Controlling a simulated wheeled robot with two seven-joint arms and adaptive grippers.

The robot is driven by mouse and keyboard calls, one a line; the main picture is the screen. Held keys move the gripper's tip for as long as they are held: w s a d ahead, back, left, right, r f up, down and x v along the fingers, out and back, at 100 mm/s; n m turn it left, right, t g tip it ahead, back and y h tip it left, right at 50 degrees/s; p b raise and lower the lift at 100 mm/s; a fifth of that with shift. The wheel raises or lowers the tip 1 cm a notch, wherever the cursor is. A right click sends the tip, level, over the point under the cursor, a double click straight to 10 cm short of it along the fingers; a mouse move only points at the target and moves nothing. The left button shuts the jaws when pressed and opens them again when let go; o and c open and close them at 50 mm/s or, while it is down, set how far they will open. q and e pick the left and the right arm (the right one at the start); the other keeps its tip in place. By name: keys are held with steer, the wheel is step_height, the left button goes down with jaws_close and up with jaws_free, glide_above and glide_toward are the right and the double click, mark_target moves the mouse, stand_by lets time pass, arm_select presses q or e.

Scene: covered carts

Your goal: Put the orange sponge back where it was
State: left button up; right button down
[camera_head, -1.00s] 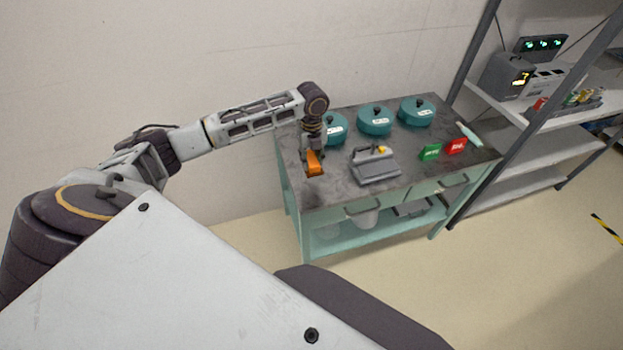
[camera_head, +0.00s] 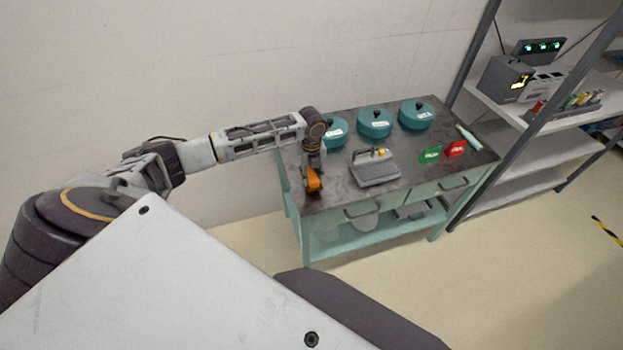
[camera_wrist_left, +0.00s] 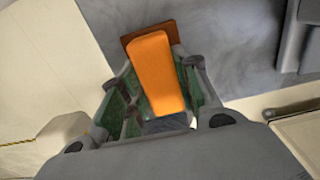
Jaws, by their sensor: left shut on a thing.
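The orange sponge (camera_head: 314,181) is between the fingers of my left gripper (camera_head: 312,176), at the left front part of the cart's dark top (camera_head: 340,196). In the left wrist view the sponge (camera_wrist_left: 156,72) is an orange block with a brown layer at its far end. The left gripper's fingers (camera_wrist_left: 160,100) are closed on its sides. I cannot tell whether the sponge touches the cart top. My right gripper is not in view.
A grey scale-like device (camera_head: 376,170) stands right of the sponge. Teal lidded pots (camera_head: 375,124) line the back. Green (camera_head: 430,154) and red (camera_head: 456,148) signs and a pale bottle (camera_head: 469,137) are at the right. A shelf rack (camera_head: 560,135) stands beyond.

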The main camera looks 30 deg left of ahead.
mark_target(312, 174)
arm_select(q)
steer(key=shift+f, duration=1.1)
steer(key=shift+f, duration=0.1)
steer(key=o, duration=0.9)
steer(key=shift+r+b, duration=0.35)
steer(key=shift+r, duration=5.75)
